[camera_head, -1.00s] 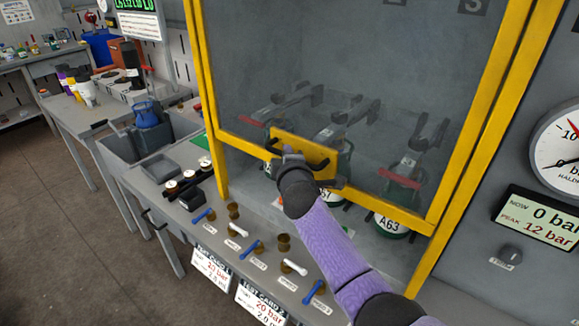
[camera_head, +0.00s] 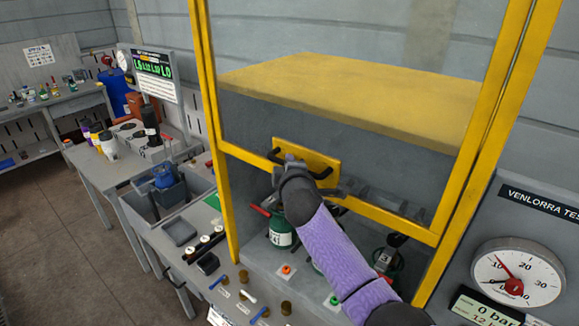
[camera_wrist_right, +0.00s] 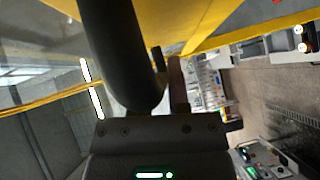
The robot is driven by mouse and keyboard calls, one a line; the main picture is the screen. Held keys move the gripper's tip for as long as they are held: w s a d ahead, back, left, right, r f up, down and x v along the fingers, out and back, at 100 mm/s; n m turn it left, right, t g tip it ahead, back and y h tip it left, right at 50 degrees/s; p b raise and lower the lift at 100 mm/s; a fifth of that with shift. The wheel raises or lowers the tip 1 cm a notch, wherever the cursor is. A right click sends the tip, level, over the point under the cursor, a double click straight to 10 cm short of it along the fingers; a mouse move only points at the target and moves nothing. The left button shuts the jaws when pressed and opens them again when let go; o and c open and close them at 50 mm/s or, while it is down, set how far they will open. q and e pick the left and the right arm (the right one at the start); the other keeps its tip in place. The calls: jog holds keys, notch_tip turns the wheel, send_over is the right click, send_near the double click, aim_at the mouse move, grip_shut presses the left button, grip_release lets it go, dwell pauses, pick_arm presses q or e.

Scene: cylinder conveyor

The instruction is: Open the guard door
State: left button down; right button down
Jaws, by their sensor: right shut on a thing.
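The guard door is a clear pane in a yellow frame, and its lower bar (camera_head: 390,222) crosses the head view above the cabinet floor, with an open gap below. A yellow plate with a black handle (camera_head: 324,173) sits on that bar. My right gripper (camera_head: 296,167) is shut on the handle; my arm hides part of it. In the wrist view a thick black bar (camera_wrist_right: 125,55) stands at the jaws in front of yellow surfaces. My left gripper is not in view.
Green cylinders (camera_head: 281,232) stand inside the cabinet behind the door. A round gauge (camera_head: 518,274) is on the right panel. A bench with small tools and a grey bin (camera_head: 150,205) lies to the left. The floor at far left is clear.

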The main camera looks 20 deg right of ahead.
jog(key=shift+r+p, duration=0.45)
jog(key=shift+r, duration=0.45)
jog(key=c, duration=0.6)
grip_release()
jog(key=s+a+r, duration=0.1)
jog(key=s, duration=0.8)
jog(key=shift+s+r, duration=0.15)
jog(key=shift+s, duration=0.25)
